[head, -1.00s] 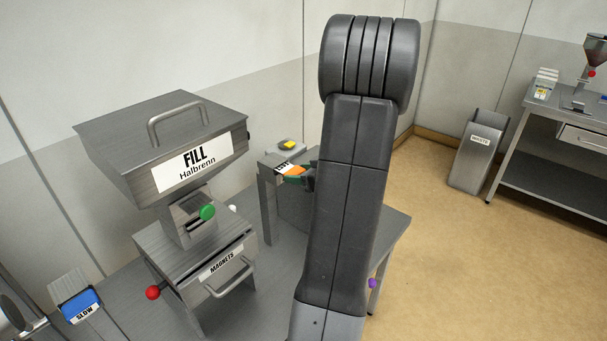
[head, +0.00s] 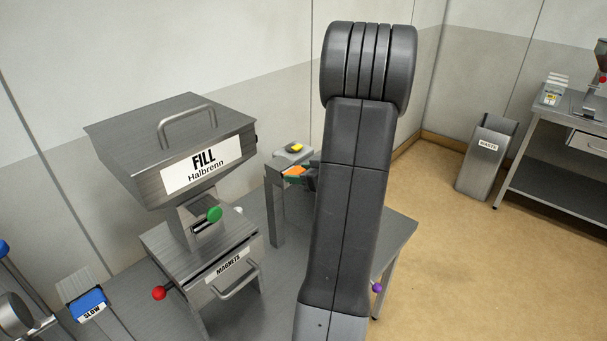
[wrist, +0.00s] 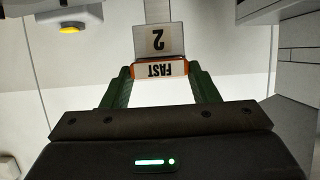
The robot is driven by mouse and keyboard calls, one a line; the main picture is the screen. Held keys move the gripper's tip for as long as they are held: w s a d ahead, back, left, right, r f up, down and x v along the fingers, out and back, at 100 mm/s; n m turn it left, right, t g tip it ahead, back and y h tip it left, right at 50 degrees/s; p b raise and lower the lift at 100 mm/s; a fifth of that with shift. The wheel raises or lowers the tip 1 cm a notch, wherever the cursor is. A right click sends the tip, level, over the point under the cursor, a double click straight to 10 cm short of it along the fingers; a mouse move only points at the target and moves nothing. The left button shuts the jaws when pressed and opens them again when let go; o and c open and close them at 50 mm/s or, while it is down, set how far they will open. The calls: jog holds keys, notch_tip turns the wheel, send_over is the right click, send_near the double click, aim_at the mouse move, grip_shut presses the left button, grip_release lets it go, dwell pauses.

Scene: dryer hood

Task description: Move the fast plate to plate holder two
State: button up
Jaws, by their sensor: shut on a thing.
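The fast plate (wrist: 160,69) is orange with a white FAST label, which reads upside down in the wrist view. My gripper (wrist: 159,73) is shut on it, with a green finger at each side. A grey plate marked 2 (wrist: 158,40), the marking of plate holder two, shows directly beyond the fast plate. I cannot tell whether the two touch. In the head view the orange fast plate (head: 294,171) shows at the left of my arm, by a grey stand. My arm hides most of my gripper there.
The FILL hopper (head: 195,150) and MAGNETS drawer (head: 228,264) stand left, with green and red knobs. A blue SLOW plate (head: 88,303) is at lower left. A waste bin (head: 486,155) and side table (head: 560,175) are right.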

jog(key=shift+w+a, duration=0.1)
jog(key=shift+a, duration=0.1)
jog(key=o, duration=1.4)
jog(key=shift+c, duration=0.2)
jog(key=v, duration=1.3)
jog(key=shift+s+d+b, duration=0.25)
jog(key=shift+b, duration=0.2)
jog(key=p+x, duration=0.1)
jog(key=x, duration=1.2)
jog(key=shift+w+a, duration=0.3)
jog(key=shift+d, duration=0.1)
